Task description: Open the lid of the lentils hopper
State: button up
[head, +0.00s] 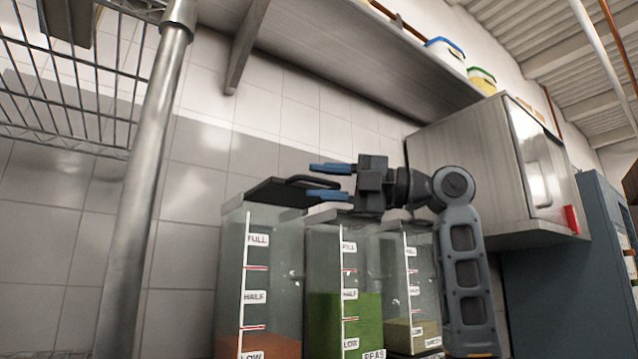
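Three clear hoppers stand side by side. The left hopper (262,285) holds orange-brown contents at a low level, which look like lentils; its name label is not in view. Its dark lid (268,194) has a black handle (296,180) on its right side. I cannot tell whether the lid lies fully flat or is slightly raised. My gripper (311,181) points left, its two blue fingers apart. In the picture the handle's end lies between the fingertips; I cannot tell whether they touch it.
The middle hopper (325,265), labelled PEAS, and the right hopper (392,290) stand below my gripper. A steel box appliance (465,150) is behind my arm. A metal post (150,190) and wire rack (70,85) stand left. A shelf (340,50) runs above.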

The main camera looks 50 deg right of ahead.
jog(key=r+b+v, duration=0.1)
jog(key=v, duration=0.5)
jog(key=shift+s+d+f, duration=0.15)
jog(key=shift+s+f, duration=0.2)
jog(key=shift+f, duration=0.2)
